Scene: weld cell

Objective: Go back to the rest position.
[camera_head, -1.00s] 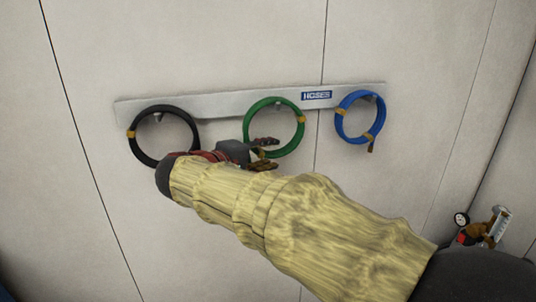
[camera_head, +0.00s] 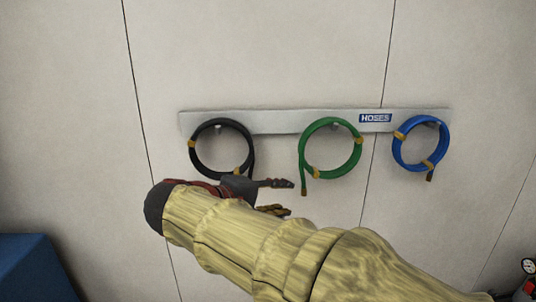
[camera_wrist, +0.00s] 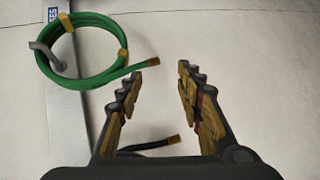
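My gripper (camera_head: 283,197) is at the end of my sleeved arm, in front of the wall and below the hose rack. In the wrist view my gripper (camera_wrist: 157,88) has its two fingers apart with nothing between them. A coiled green hose (camera_head: 302,150) hangs on the rack, up and to the right of my gripper in the head view. The green hose also shows in the wrist view (camera_wrist: 97,80), beside the left finger and apart from it. A black hose end (camera_wrist: 158,145) shows between the finger bases, beyond the gripper.
A grey rack (camera_head: 280,120) labelled HOSES is on the panelled wall. A black coil (camera_head: 192,160) and a blue coil (camera_head: 397,150) hang at its ends. A blue object (camera_head: 35,268) is at lower left. A gauge (camera_head: 528,266) shows at lower right. The wall below the rack is bare.

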